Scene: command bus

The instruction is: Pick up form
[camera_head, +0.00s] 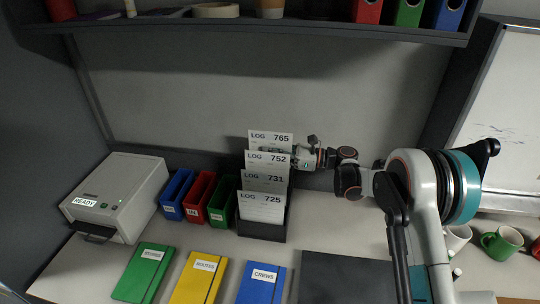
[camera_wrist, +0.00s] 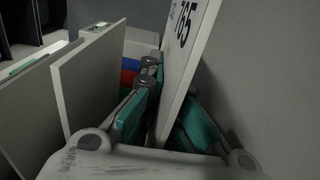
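Several white log forms stand in a dark stepped rack (camera_head: 262,234) on the desk: LOG 765 (camera_head: 270,138) at the back, then LOG 752 (camera_head: 280,159), LOG 731 (camera_head: 264,179) and LOG 725 (camera_head: 260,205) at the front. My gripper (camera_head: 302,158) reaches in from the right at the back forms. In the wrist view, its teal-padded fingers (camera_wrist: 165,118) lie on either side of the form marked 765 (camera_wrist: 186,65), which looks tilted there. The form hides part of the right finger, so I cannot tell whether the pads press on it.
Blue (camera_head: 177,195), red (camera_head: 198,198) and green (camera_head: 222,202) bins stand left of the rack, beside a READY machine (camera_head: 118,195). Green, yellow and blue books lie in front. A shelf (camera_head: 250,30) overhangs the desk. Mugs (camera_head: 502,242) stand at right.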

